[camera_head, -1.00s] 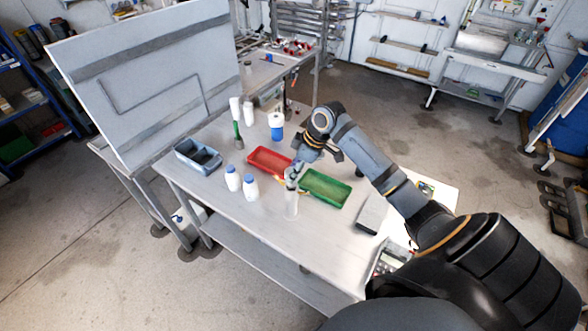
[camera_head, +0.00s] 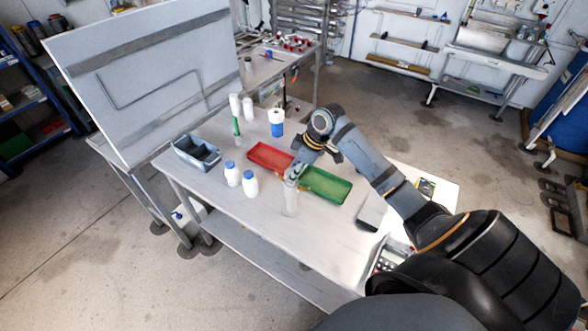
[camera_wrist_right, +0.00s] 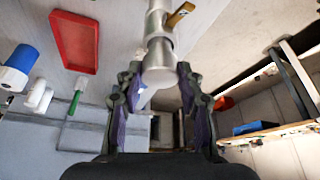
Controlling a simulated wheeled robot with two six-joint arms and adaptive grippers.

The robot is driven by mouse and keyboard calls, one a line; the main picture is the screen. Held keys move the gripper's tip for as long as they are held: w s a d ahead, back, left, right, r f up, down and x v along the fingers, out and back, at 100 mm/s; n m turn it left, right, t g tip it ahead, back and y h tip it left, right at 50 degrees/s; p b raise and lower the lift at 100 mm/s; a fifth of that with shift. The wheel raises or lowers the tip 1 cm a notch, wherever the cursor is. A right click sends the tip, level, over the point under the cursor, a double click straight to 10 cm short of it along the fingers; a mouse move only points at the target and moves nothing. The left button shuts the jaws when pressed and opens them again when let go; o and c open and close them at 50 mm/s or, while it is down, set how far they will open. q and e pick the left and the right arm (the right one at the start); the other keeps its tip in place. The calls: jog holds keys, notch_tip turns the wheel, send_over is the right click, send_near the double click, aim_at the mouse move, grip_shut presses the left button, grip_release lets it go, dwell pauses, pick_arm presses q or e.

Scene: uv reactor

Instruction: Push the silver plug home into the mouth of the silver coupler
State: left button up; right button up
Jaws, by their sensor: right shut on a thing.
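My right gripper (camera_wrist_right: 159,82) is shut on a silver cylindrical piece (camera_wrist_right: 159,66), which looks like the plug, held between its purple-padded fingers. In the wrist view a narrower silver body with a brass-yellow lever (camera_wrist_right: 180,14), apparently the coupler, lies in line with that piece and looks close against it. I cannot tell how deep the plug sits. In the head view my right gripper (camera_head: 295,174) is over the top of a pale upright post (camera_head: 291,202) and hides most of the joint. My left gripper is not in view.
A red tray (camera_head: 270,158) and a green tray (camera_head: 326,184) lie close on either side. The table front (camera_head: 255,222) is clear.

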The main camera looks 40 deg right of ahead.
jog(key=shift+f+b, duration=0.5)
jog(key=shift+f, duration=0.6)
jog(key=o, duration=1.2)
jog(key=shift+o, duration=0.2)
jog(key=shift+r, duration=0.1)
jog(key=shift+d+r, duration=0.15)
jog(key=shift+r, duration=0.15)
jog(key=v, duration=1.1)
jog(key=shift+r, duration=0.15)
